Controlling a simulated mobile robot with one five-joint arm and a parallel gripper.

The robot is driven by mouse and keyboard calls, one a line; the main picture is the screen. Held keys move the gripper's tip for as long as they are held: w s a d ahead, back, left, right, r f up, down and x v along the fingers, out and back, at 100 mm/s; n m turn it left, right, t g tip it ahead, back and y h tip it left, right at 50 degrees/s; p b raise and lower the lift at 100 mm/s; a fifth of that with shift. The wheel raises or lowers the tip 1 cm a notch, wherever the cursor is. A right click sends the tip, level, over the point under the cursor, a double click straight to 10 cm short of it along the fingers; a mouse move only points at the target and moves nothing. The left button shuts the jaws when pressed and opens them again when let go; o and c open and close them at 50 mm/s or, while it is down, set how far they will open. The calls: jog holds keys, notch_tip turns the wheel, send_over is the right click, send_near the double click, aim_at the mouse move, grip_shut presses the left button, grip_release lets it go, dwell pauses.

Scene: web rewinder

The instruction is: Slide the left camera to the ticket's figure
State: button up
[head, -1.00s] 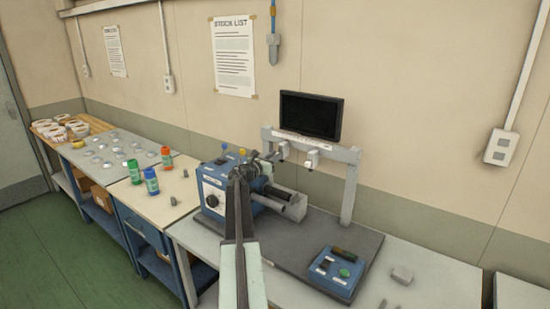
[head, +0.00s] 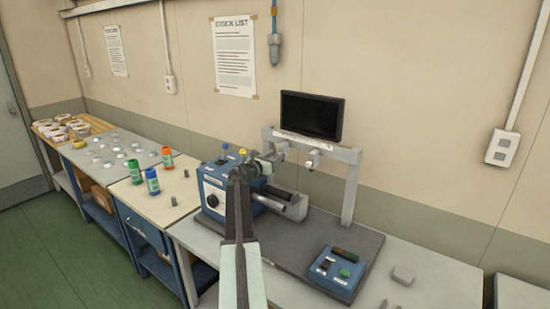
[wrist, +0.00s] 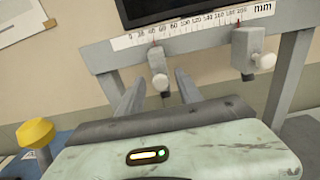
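The left camera (wrist: 158,62) is a small grey block with a pale round knob, hanging from the grey crossbar under a millimetre scale (wrist: 190,27). Its red pointer stands near the low end of the scale, roughly at 40. My gripper (wrist: 160,88) is open, with one finger on each side of the left camera and gaps showing. In the head view my gripper (head: 262,158) reaches the left end of the bar and partly hides that camera. The right camera (wrist: 250,52) hangs near the scale's high end. I cannot make out a ticket.
A dark monitor (head: 311,115) stands above the bar. The blue rewinder (head: 213,188) with a yellow knob (wrist: 36,133) is beside my arm. A blue control box (head: 336,272) sits at the front right. Coloured bottles (head: 152,181) stand on the left bench.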

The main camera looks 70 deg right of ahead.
jog(key=v, duration=0.7)
jog(key=shift+a, duration=0.35)
jog(key=shift+w, duration=0.15)
